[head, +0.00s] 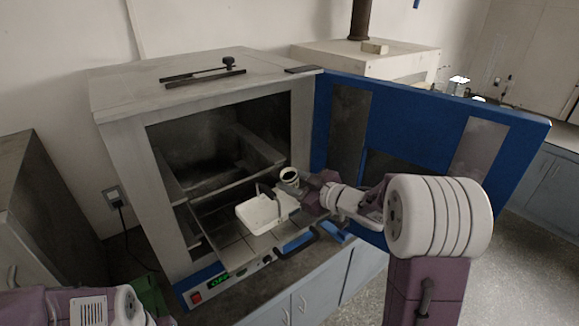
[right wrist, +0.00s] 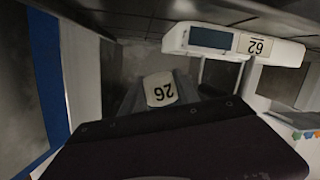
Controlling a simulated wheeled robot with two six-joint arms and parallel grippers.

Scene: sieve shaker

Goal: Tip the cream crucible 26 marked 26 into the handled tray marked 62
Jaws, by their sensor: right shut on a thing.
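The cream crucible 26 (head: 289,177) is small, with a dark open mouth that shows from above in the head view. Its mark 26 shows upside down in the right wrist view (right wrist: 160,89). My right gripper (head: 301,186) is shut on it and holds it just beyond and to the right of the handled tray. The white handled tray (head: 256,213) sits on the rack at the open chamber's front. Its label 62 and its handle side show in the right wrist view (right wrist: 229,40). The tray's inside is too small to read.
The grey cabinet (head: 118,150) has its blue door (head: 420,120) swung open to the right, behind my right arm. The dark chamber (head: 215,135) is open behind the tray. A blue handle-like bar (head: 297,243) lies in front of the rack, near the counter edge.

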